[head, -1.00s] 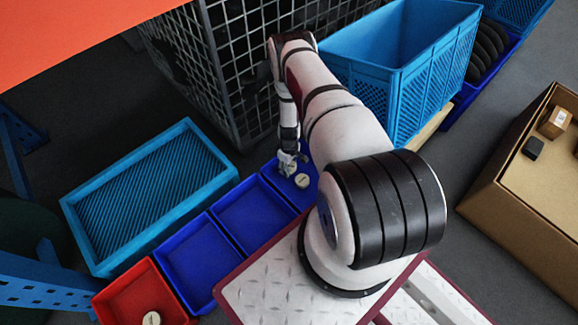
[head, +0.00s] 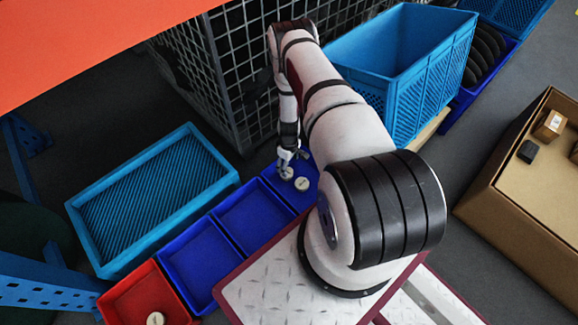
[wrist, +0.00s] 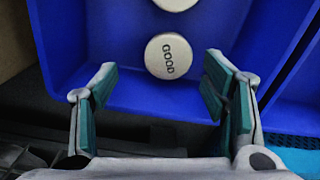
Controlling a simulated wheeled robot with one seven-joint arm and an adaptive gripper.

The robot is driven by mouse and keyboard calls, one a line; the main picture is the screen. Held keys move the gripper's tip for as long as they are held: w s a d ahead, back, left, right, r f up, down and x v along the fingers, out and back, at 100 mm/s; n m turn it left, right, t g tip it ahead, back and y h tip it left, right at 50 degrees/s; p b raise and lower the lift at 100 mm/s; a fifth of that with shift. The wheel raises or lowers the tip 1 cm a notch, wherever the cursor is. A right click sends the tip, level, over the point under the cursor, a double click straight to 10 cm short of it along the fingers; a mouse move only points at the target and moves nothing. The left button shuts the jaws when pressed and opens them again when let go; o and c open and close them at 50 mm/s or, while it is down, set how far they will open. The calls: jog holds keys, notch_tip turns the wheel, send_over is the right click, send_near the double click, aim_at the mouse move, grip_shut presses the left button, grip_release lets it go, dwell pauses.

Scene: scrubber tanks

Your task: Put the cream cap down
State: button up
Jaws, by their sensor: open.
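A cream cap marked "GOOD" (wrist: 168,56) lies flat on the floor of a blue bin (wrist: 120,35), lettered face up. My gripper (wrist: 160,78) is open above it, one finger to each side, and the cap sits just beyond the fingertips with gaps on both sides. A second cream cap (wrist: 176,2) lies close to it, cut by the top edge of the wrist view. In the head view, my gripper (head: 288,157) is over the blue bin (head: 274,184), with one cap (head: 287,174) just below it and another cap (head: 302,184) beside that.
More blue bins (head: 236,212) run down to a red bin (head: 122,297) holding another cream cap (head: 155,319). A light-blue crate (head: 88,257) lies left of them. A wire cage (head: 235,75) and a tall blue crate (head: 405,60) stand close behind my arm.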

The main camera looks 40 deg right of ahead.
aim_at(289, 171)
notch_tip(289, 171, up, 8)
jog(key=p, duration=0.2)
dwell(0.6)
